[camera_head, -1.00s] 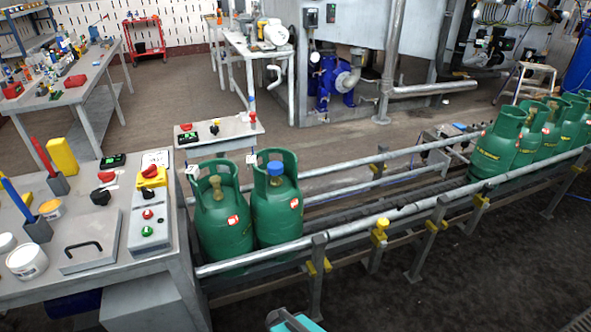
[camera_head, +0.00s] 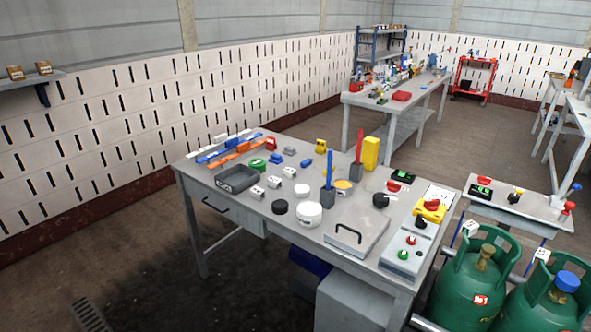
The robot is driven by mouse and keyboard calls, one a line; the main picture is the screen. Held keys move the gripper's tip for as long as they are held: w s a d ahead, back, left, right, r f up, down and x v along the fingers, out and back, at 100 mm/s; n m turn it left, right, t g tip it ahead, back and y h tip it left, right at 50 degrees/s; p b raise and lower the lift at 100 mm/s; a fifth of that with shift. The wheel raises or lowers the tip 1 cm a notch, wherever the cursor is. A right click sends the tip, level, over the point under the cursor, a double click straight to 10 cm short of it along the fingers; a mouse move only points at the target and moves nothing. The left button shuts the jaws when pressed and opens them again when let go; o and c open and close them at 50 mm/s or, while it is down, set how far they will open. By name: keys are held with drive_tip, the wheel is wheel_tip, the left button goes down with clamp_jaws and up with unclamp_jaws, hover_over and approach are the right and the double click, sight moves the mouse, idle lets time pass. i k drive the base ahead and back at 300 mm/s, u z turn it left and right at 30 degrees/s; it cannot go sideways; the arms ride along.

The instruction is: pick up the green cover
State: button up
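A small green rounded piece (camera_head: 257,165) lies on the grey workbench (camera_head: 320,258), towards its back left. It is the only loose green piece I make out on this bench and looks like the green cover, but it is too small to be sure. It lies just behind a dark grey open tray (camera_head: 237,180) and beside blue and orange parts. My gripper is not in view.
The bench also holds a black disc (camera_head: 280,207), a white tub (camera_head: 308,215), a blue upright tool (camera_head: 329,168), a yellow block (camera_head: 371,153) and a control box (camera_head: 407,245). Green gas cylinders (camera_head: 466,290) stand at right.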

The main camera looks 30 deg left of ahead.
sight(260, 164)
drive_tip(key=u, duration=4.7)
drive_tip(key=i, duration=0.1)
drive_tip(key=z, duration=3.1)
drive_tip(key=k, duration=0.95)
drive_tip(key=z, duration=0.15)
drive_tip(key=i, duration=0.75)
drive_tip(key=u, duration=0.05)
